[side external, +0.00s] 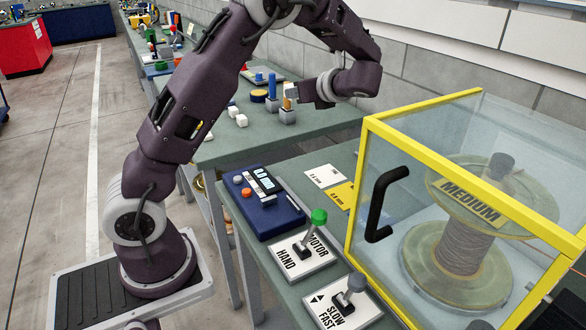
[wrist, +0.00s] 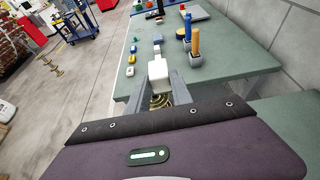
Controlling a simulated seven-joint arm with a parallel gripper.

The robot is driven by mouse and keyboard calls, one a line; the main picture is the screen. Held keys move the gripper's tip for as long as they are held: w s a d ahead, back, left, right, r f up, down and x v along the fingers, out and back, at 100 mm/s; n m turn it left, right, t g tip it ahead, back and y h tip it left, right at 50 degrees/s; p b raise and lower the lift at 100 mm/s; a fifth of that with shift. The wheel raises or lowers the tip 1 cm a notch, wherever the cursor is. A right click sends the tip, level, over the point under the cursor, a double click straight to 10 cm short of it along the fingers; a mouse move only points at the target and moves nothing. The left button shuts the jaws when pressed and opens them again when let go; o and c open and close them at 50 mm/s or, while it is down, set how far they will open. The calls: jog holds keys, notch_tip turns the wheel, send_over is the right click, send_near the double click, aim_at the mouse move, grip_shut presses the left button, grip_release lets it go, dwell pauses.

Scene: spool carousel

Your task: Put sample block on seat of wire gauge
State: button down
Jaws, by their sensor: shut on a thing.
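My gripper (wrist: 158,88) is shut on a small pale block, the sample block (wrist: 157,69), which shows between the two grey fingers in the wrist view. In the side external view my gripper (side external: 297,92) is small, held out over the far green bench, and a pale shape at its tip overlaps an orange peg; block and fingers are hard to separate there. The wire gauge (side external: 288,218) is a dark blue box on the near bench, with a small display, a pale bar and an orange button. Its seat is not clearly distinguishable. My gripper is well apart from the gauge.
A blue peg and an orange peg (wrist: 195,41) stand in grey holders on the far bench, beside several small blocks (wrist: 130,71). A yellow-framed clear guard (side external: 365,190) covers a spool at right.

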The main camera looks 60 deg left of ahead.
send_over(299, 173)
notch_tip(299, 173, down, 12)
jog(key=shift+r, duration=0.2)
jog(key=shift+s+f, duration=0.1)
notch_tip(299, 173, down, 9)
jog(key=shift+f, duration=0.2)
jog(key=shift+f, duration=0.1)
jog(key=c, duration=1.1)
grip_release()
jog(key=shift+c, duration=0.2)
jog(key=shift+f, duration=0.1)
